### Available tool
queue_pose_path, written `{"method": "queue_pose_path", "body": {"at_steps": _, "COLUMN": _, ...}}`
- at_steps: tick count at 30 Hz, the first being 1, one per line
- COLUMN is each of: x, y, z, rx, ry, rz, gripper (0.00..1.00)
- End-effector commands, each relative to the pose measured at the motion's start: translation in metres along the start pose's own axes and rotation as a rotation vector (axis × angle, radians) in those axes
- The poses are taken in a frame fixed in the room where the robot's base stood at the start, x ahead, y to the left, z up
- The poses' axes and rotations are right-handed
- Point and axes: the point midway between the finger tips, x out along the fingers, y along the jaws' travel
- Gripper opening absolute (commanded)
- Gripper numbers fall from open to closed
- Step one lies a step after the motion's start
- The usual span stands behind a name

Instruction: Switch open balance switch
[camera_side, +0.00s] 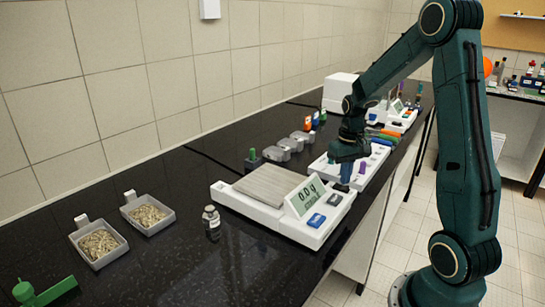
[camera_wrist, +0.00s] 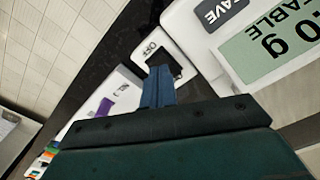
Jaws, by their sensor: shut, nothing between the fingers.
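A white switch plate marked OFF (camera_wrist: 148,46) with a dark rocker lies beside the balance housing in the wrist view. My gripper (camera_side: 345,184) is shut and empty, pointing down at the balance's right end. In the wrist view its blue fingertips (camera_wrist: 160,72) overlap the dark rocker and partly hide it. I cannot tell whether they touch.
A small bottle (camera_side: 211,222) stands left of the balance, and two grey trays of grains (camera_side: 148,215) lie farther left.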

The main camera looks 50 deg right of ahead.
Motion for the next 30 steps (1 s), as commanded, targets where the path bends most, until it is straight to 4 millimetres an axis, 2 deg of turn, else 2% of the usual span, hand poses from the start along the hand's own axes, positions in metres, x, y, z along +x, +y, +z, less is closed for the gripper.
{"method": "queue_pose_path", "body": {"at_steps": 30, "x": 0.011, "y": 0.000, "z": 0.000, "rx": 0.000, "ry": 0.000, "rz": 0.000, "gripper": 0.00}}
